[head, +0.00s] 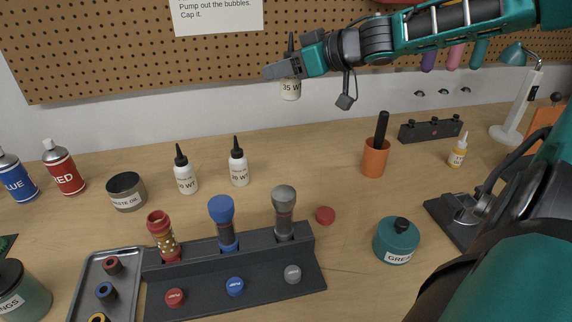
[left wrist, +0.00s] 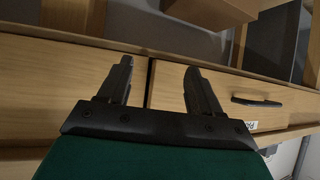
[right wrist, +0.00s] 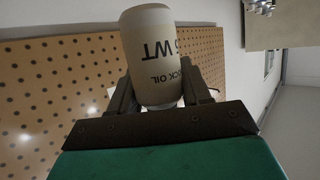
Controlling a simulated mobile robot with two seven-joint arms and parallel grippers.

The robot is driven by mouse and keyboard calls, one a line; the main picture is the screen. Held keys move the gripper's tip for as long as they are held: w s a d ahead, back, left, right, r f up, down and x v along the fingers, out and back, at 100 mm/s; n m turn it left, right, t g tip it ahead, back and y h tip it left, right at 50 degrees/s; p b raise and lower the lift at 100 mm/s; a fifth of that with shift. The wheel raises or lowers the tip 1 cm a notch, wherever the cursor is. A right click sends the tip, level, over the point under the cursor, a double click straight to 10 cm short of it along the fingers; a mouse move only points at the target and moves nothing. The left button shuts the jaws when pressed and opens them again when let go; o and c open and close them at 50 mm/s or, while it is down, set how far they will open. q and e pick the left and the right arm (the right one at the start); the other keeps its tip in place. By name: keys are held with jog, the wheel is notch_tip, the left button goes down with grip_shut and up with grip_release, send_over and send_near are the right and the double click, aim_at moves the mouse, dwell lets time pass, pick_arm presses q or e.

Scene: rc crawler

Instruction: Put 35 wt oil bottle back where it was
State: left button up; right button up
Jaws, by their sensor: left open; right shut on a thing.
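My right gripper (head: 284,69) is shut on a white oil bottle (head: 290,90) with a black nozzle, held upright in the air before the pegboard. Its label seems to read 35 WT; the fingers hide part of the bottle. The bottle (right wrist: 152,55) also shows between the fingers of the right gripper (right wrist: 158,88) in the right wrist view, its number partly turned away. Two similar bottles stand on the bench, a left one (head: 186,176) and a right one (head: 239,168); their small labels are hard to read. My left gripper (left wrist: 158,68) is open and empty, facing wooden drawers.
A black shock stand (head: 300,262) sits at the front. A waste oil tin (head: 126,192) stands left of the bottles. An orange cup (head: 375,160) and a teal grease tub (head: 396,241) stand to the right. Bare bench lies between the right bottle and the cup.

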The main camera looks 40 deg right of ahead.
notch_tip(320, 180, down, 19)
jog(key=b, duration=0.6)
jog(key=shift+f+b, duration=0.1)
jog(key=shift+b, duration=0.3)
jog(key=shift+f+b, duration=0.35)
jog(key=shift+f, duration=0.1)
jog(key=shift+r, duration=0.1)
pick_arm(q)
jog(key=shift+h, duration=0.3)
jog(key=f, duration=0.1)
jog(key=d+f, duration=0.1)
jog(key=f, duration=0.3)
jog(key=shift+w+d+f, duration=0.15)
jog(key=shift+w+d, duration=0.05)
jog(key=shift+w, duration=0.2)
pick_arm(e)
jog(key=o, duration=0.6)
jog(key=shift+f, duration=0.2)
pick_arm(q)
jog(key=shift+s+f, duration=0.15)
jog(key=shift+f, duration=0.1)
pick_arm(e)
jog(key=o, duration=0.5)
jog(key=shift+r, duration=0.1)
